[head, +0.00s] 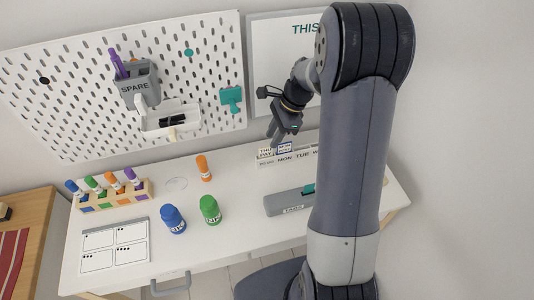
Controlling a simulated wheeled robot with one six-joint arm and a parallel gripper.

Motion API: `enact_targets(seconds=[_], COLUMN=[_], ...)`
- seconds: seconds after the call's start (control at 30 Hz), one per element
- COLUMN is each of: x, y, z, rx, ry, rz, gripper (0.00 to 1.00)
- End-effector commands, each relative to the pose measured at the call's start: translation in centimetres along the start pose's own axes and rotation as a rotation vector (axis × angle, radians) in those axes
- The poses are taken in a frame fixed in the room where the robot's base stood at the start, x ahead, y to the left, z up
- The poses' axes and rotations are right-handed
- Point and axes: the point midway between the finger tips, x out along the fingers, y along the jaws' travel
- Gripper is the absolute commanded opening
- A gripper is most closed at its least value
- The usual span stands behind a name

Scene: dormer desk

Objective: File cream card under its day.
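A cream card (265,153) with small print that seems to start with THU stands upright at the left end of a white day rack (268,163). The rack's front reads MON, TUE and a W; the rest is hidden behind my arm. A blue-edged card (284,147) stands just to the right, above MON. My gripper (275,141) points down from above, close over the two cards. Its fingers are small and dark here, so I cannot tell whether they are open or touch a card.
A grey box with a teal part (289,203) lies in front of the rack. Green (210,210), blue (173,219) and orange (204,168) items stand on the desk. A marker stand (110,197) and a four-panel sheet (114,246) are at left. A pegboard with holders rises behind.

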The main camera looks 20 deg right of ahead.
Motion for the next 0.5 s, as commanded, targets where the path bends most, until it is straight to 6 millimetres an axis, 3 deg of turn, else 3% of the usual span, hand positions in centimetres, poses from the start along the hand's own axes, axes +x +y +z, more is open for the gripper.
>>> enact_targets(seconds=[0.5], x=[5.6], y=[0.7], z=[0.7], rx=[0.0], ry=[0.0], rz=[0.002], gripper=[0.3])
